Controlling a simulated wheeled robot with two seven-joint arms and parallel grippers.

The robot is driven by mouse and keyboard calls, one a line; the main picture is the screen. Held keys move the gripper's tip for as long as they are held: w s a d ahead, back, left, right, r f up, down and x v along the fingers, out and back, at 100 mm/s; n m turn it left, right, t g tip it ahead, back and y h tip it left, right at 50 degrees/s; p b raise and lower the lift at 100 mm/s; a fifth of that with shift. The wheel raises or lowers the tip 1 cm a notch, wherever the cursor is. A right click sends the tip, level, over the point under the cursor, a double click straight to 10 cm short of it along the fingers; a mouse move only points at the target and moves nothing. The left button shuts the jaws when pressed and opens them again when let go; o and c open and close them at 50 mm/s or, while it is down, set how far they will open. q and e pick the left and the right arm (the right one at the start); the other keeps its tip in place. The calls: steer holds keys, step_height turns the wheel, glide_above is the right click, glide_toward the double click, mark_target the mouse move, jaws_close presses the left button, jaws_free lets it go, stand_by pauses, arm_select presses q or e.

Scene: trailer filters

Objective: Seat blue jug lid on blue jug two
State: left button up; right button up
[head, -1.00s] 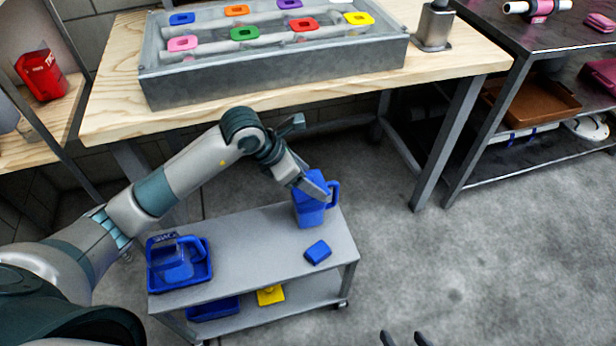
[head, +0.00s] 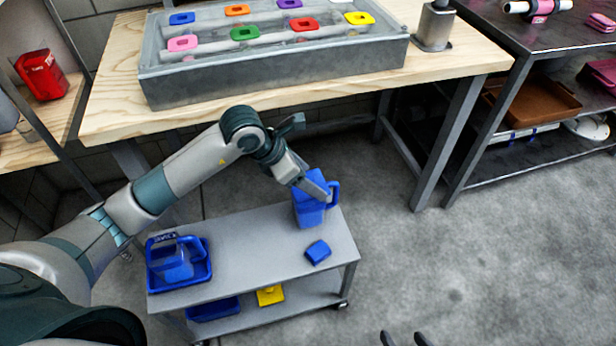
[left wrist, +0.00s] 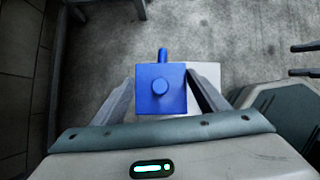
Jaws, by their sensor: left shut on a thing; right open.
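A blue jug (head: 309,213) with its handle on the right stands upright at the back right of the grey cart. My left gripper (head: 325,192) is over its top. In the left wrist view, the square blue lid (left wrist: 160,88) with a round knob is between the fingers of my left gripper (left wrist: 160,90), which is shut on it. The lid is at the jug's mouth; whether it rests fully on the rim cannot be told. Another blue jug (head: 176,266) stands in a blue tray (head: 203,278) at the cart's left. My right gripper (head: 403,339) is open and empty at the bottom edge.
A flat blue piece (head: 318,251) lies on the cart top (head: 262,250) in front of the jug. A yellow knobbed piece (head: 270,295) and a blue tray (head: 214,309) are on the lower shelf. The wooden workbench (head: 116,110) stands behind. The floor on the right is clear.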

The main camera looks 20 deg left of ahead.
stand_by(0.3)
arm_select(q)
steer(key=o, duration=1.3)
steer(key=shift+o, duration=0.5)
steer(key=shift+o, duration=0.8)
steer(key=shift+r+p, duration=2.25)
steer(key=shift+r, duration=1.25)
